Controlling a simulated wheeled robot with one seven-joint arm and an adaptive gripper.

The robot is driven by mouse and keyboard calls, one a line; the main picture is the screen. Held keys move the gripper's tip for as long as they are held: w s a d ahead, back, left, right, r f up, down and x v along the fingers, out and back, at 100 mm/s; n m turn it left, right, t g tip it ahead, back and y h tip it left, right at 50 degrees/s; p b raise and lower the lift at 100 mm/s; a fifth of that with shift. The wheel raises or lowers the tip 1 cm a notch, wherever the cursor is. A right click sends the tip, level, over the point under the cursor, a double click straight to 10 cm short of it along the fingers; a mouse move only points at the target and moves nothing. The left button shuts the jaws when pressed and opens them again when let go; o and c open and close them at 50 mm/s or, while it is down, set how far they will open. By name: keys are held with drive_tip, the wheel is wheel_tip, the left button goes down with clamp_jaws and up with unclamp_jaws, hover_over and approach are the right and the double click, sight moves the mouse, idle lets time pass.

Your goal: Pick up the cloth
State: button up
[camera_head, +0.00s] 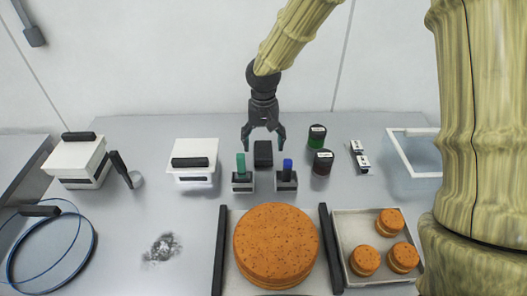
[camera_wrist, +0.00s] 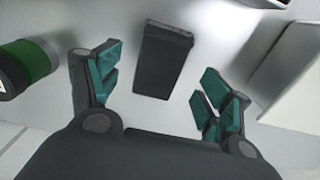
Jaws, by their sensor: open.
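A dark grey block (camera_head: 263,157), possibly the folded cloth, sits on the table behind two small holders. It also shows in the wrist view (camera_wrist: 163,58), between the fingers and beyond their tips. My gripper (camera_head: 264,140) is open and empty, pointing down just above the block; its teal fingertips show in the wrist view (camera_wrist: 160,78). I see no clear contact. A flat grey mottled patch (camera_head: 161,248) lies on the table at front left; I cannot tell whether it is a smear or a thin cloth.
Holders with a green piece (camera_head: 241,165) and a blue piece (camera_head: 287,168) stand just in front. Green-banded (camera_head: 317,136) and dark (camera_head: 322,163) jars stand right. A white box (camera_head: 194,163) is left. A large brown cake (camera_head: 275,246) and a tray (camera_head: 342,222) of small cakes are in front.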

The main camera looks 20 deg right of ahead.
sight(264, 150)
drive_tip(key=shift+f, duration=1.25)
drive_tip(key=c, duration=1.1)
drive_tip(key=shift+r, duration=0.1)
wheel_tip(264, 150, up, 10)
drive_tip(key=shift+f+b, duration=0.1)
drive_tip(key=shift+b, duration=0.65)
